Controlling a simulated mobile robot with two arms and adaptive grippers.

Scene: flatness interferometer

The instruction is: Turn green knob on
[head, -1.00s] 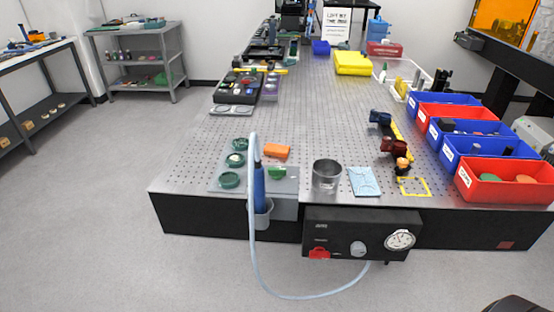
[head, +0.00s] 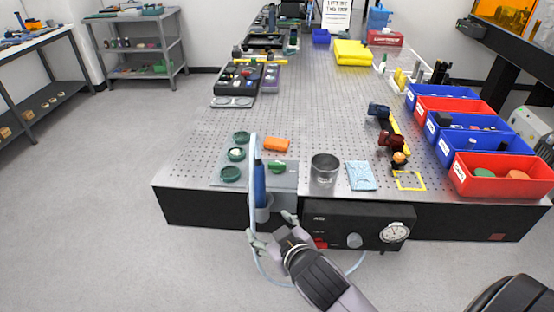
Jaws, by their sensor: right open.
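A small green knob (head: 277,167) sits on a grey plate (head: 284,181) at the table's front edge, just right of an upright blue tool (head: 260,184) in a grey holder. It is too small to tell its setting. My right gripper (head: 270,226) is open and empty in front of the table's front face, below and apart from the green knob, close to the holder and the pale hose. My left gripper is not in view.
A pale hose (head: 253,172) hangs down past the table edge.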

